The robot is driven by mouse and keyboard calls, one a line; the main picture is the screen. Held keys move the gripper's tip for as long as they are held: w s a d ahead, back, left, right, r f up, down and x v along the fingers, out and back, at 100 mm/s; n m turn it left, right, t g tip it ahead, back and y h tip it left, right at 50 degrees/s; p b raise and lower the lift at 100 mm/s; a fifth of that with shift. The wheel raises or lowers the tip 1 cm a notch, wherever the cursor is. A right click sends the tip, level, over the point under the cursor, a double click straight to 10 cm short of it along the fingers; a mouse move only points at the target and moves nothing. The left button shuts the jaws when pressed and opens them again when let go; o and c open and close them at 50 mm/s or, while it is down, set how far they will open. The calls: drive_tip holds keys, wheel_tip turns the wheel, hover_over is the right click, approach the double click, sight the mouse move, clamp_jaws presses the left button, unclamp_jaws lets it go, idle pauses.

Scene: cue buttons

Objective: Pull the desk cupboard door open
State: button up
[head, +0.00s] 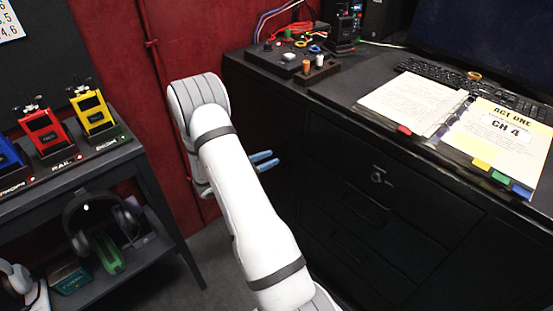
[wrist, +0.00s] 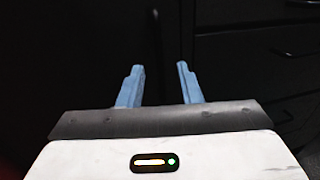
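The black desk cupboard door (head: 282,125) is the dark left part of the desk front and looks closed. It also fills the upper left of the wrist view (wrist: 90,40). A faint vertical mark, perhaps its handle (wrist: 154,22), shows ahead of the fingers; it is too dark to be sure. My gripper (head: 265,160) has blue fingers and is in front of the door, pointing towards it. In the wrist view my gripper (wrist: 160,68) is open, with a clear gap and nothing between the fingers. Whether the fingertips touch the door cannot be told.
Drawers (head: 400,205) with handles and a lock fill the desk front to the right. An open binder (head: 440,115), keyboard (head: 470,88) and small button box (head: 285,57) lie on the desktop. A shelf unit (head: 70,180) with headphones stands left. Some grey floor (head: 215,255) is free between.

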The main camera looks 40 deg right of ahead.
drive_tip(key=d, duration=0.5)
drive_tip(key=shift+s+d, duration=0.1)
drive_tip(key=shift+s, duration=0.2)
clamp_jaws()
